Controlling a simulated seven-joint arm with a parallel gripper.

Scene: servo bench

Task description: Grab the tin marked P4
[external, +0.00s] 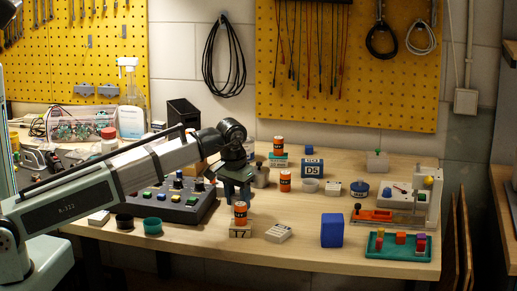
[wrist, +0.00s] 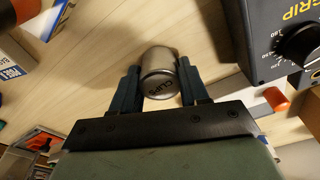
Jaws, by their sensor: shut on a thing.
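My gripper (wrist: 160,84) is shut on a grey metal tin (wrist: 159,72), one finger on each side of it. The end facing the wrist camera reads CLIPS; I see no P4 on it. In the external view my gripper (external: 237,196) is low over the bench, and the held tin cannot be made out there. Three orange tins stand apart from it: one (external: 240,210) on a block marked 17, one (external: 285,181) on the bench, and one (external: 279,145) on a stack behind. Their labels are too small to read, so I cannot tell which is P4.
A control box (external: 170,205) with coloured knobs is left of my gripper. A blue block (external: 332,230) and a green tray (external: 376,252) with coloured pieces are at the front right. A block marked D5 (external: 312,168) stands behind.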

